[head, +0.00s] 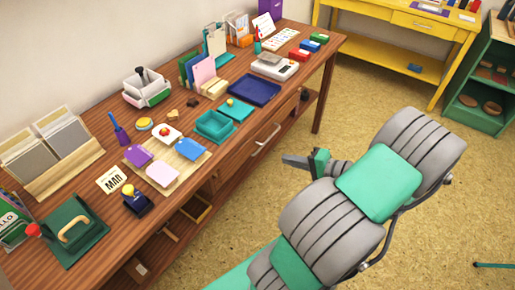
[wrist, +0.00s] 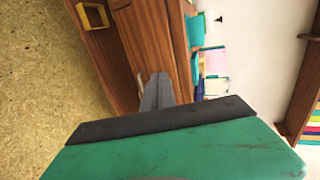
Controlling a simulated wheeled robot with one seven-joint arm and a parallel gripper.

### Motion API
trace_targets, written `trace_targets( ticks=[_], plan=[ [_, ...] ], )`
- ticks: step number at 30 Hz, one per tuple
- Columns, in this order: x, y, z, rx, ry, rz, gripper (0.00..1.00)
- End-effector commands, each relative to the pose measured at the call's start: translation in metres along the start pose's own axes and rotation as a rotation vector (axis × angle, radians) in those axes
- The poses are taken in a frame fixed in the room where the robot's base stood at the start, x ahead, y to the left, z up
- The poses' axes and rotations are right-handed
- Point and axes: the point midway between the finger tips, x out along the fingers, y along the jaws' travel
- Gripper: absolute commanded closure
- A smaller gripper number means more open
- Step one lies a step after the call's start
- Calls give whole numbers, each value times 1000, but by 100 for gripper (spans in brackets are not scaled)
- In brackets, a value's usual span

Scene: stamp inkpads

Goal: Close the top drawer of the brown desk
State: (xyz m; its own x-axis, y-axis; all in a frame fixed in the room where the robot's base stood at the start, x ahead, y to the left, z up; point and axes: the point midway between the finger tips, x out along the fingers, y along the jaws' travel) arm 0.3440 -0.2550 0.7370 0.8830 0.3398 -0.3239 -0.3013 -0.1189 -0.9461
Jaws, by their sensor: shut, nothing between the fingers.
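The brown desk (head: 225,112) runs along the wall in the head view. Its drawer front (head: 245,157) carries a pale curved handle (head: 267,139) and sits just under the desk top; I cannot tell whether it stands out from the frame. My gripper (head: 285,160) is in front of the desk, to the right of and below the handle in the picture, with its fingers pointing at the desk. In the wrist view the gripper's fingers (wrist: 158,76) are together and empty, with the brown wooden front (wrist: 147,35) beyond them.
A yellow table (head: 405,27) and a green shelf (head: 488,75) stand to the right. The floor (head: 465,190) between is mostly clear.

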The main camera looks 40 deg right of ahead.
Motion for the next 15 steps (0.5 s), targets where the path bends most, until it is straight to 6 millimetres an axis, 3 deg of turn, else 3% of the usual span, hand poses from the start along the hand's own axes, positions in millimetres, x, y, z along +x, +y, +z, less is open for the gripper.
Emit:
trace_targets(
  ticks=[2,5,15],
  plan=[
    [-5,1,-4,14,24,-28,100],
    [5,0,-4,13,23,-32,100],
    [76,-1,-4,10,18,-27,100]
  ],
)
